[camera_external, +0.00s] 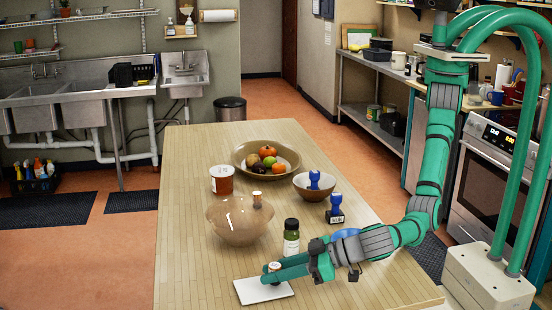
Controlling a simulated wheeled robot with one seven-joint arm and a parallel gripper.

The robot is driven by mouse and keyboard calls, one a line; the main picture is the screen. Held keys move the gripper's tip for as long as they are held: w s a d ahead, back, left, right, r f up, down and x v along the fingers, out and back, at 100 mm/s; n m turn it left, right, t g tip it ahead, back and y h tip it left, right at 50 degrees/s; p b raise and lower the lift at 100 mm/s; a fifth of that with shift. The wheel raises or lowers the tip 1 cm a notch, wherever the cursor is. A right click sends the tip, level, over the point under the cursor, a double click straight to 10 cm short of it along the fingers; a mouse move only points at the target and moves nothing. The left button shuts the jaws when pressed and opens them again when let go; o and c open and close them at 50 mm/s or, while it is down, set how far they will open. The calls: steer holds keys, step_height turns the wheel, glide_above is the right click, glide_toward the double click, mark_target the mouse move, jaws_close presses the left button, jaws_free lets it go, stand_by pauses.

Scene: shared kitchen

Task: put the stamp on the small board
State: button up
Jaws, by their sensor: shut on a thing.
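The small white board (262,293) lies flat near the front of the wooden table. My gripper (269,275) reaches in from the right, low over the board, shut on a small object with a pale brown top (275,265). The fingers hide most of this object. I cannot tell whether it is a stamp or whether it touches the board. One blue-handled stamp (336,210) stands upright on the table towards the right edge. Another blue-handled stamp (314,179) is in the small brown bowl (306,194). Both are apart from my gripper.
A dark-capped bottle (291,238) stands just behind my gripper. A translucent bowl (240,225) with a small brown-topped object (257,199), a red-brown jar (221,180) and a fruit bowl (239,162) stand further back. A blue item (345,233) is partly behind my arm. The table's left front is clear.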

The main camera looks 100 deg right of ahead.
steer(key=shift+f, duration=0.3)
steer(key=shift+f, duration=0.15)
steer(key=o, duration=1.1)
steer(key=shift+s+r, duration=0.2)
steer(key=v, duration=1.1)
steer(key=shift+s+a+r, duration=0.15)
steer(key=shift+s+r, duration=0.05)
steer(key=shift+s, duration=0.1)
